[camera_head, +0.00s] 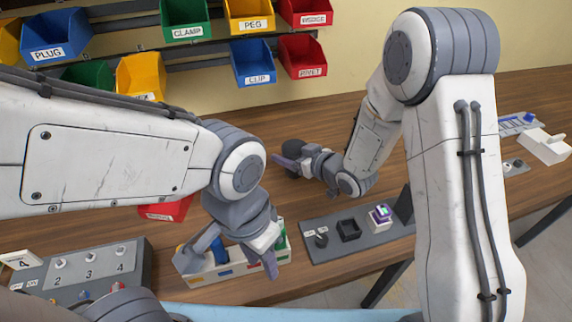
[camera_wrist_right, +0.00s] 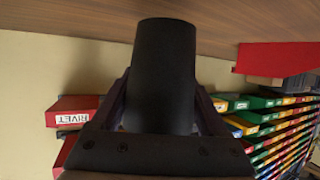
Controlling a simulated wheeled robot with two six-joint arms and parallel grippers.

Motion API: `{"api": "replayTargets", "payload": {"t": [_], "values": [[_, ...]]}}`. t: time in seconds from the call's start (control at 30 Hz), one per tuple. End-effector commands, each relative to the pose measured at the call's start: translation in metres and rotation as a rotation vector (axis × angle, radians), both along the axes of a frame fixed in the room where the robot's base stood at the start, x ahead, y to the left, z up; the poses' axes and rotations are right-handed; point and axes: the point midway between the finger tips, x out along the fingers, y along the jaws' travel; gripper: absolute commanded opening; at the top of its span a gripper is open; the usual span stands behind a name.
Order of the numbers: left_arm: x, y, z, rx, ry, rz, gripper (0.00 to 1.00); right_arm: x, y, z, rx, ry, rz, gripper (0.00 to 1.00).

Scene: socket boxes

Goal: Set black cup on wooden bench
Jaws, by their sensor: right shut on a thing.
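The black cup (camera_wrist_right: 165,75) is held between the two fingers of my right gripper (camera_wrist_right: 165,112), which is shut on it. In the head view the dark cup (camera_head: 293,147) is partly hidden behind my right gripper (camera_head: 286,161), over the back middle of the wooden bench (camera_head: 345,120). I cannot tell whether the cup touches the bench.
Labelled bins, such as the red one (camera_head: 303,56), hang at the back wall. A grey board with a black square socket (camera_head: 348,229) lies front right of centre. A grey numbered box (camera_head: 90,268) is front left. Bare wood surrounds the right gripper.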

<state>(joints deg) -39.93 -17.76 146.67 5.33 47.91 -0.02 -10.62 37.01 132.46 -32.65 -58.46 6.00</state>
Motion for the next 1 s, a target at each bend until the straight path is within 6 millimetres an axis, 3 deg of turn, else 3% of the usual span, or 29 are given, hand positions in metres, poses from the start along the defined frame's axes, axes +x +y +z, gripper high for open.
{"api": "replayTargets", "payload": {"t": [0.23,0.67,0.7,0.77,1.0], "values": [[0.0,0.0,-0.002,0.0,0.0,0.0,0.4,0.0,0.0,-0.037,-0.001,0.003,0.0,0.33],[0.0,0.0,-0.006,0.0,0.0,0.0,0.4,0.0,0.0,-0.044,0.0,0.0,-0.001,0.33],[0.0,0.0,-0.006,0.0,0.0,0.0,0.4,0.0,0.0,-0.044,0.0,0.0,-0.001,0.81],[0.0,0.0,-0.005,0.0,0.0,0.0,0.4,0.0,0.0,-0.043,0.0,0.0,-0.001,1.0],[0.0,0.0,-0.004,0.0,0.0,0.0,0.4,0.0,0.0,-0.042,0.0,0.0,-0.001,1.0]]}}
